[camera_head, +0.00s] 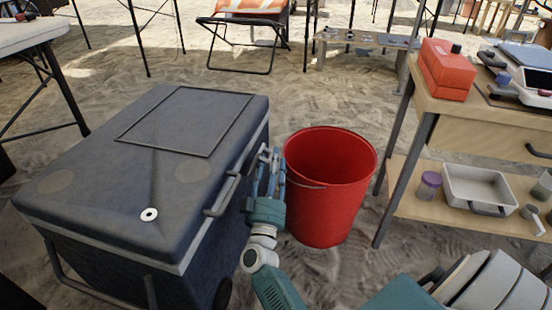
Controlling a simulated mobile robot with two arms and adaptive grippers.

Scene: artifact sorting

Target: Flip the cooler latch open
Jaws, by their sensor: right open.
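The cooler (95,185) is a large dark blue-grey box with its lid closed, at the left. A grey latch or handle bracket (222,195) sits on its right-hand side, just under the lid's edge. I cannot tell exactly which part of it is the latch. My right gripper (270,160) is open and beside that side of the cooler, a little to the right of the bracket. It points up and away from me, between the cooler and the red bucket. Whether a finger touches the cooler is unclear. My left gripper is not in view.
A red bucket (335,215) stands on the sand close to the right of my gripper. A wooden table (460,105) with a red box (446,70) and a white tray (480,185) on its shelf is at the right. A white table (30,34) is at the far left.

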